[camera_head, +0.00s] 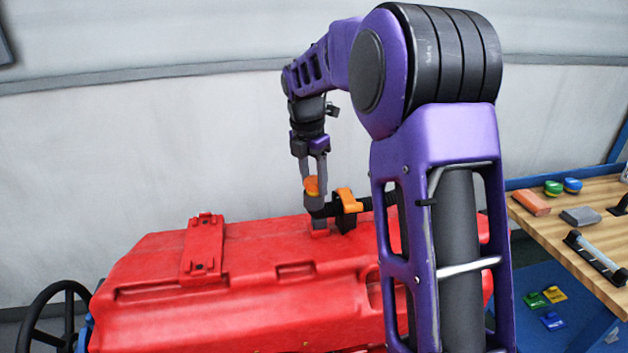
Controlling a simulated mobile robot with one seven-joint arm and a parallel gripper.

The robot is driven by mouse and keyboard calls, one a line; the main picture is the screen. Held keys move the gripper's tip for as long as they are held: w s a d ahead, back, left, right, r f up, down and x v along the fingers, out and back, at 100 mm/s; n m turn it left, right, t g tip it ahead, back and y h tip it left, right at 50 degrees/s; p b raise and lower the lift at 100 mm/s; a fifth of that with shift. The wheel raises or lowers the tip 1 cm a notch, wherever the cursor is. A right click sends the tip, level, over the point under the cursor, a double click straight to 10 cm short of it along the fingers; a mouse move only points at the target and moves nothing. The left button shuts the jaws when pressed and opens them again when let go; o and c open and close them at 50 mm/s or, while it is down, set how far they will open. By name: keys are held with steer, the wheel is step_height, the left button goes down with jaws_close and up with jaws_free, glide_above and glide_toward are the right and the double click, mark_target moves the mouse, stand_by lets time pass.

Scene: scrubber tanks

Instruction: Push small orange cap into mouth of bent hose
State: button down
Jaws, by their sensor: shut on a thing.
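My gripper (314,190) points down over the red tank (240,290) and is shut on the small orange cap (311,185). The cap sits between the fingers, which partly hide it. The bent black hose (378,202) lies just below and to the right, above the tank's top, with an orange clamp (348,199) on a dark stand around it. Its left end, near the fingertips, is close under the cap. I cannot tell whether cap and hose mouth touch. My own arm hides the right part of the hose.
A red raised panel (203,249) stands on the tank's top at left. A black wheel (48,310) is at the lower left. A wooden bench (550,228) at right holds several blocks and tools. A pale wall stands behind; the space left of my gripper is free.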

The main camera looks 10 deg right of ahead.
steer(key=shift+s+f, duration=0.1)
steer(key=shift+f, duration=0.2)
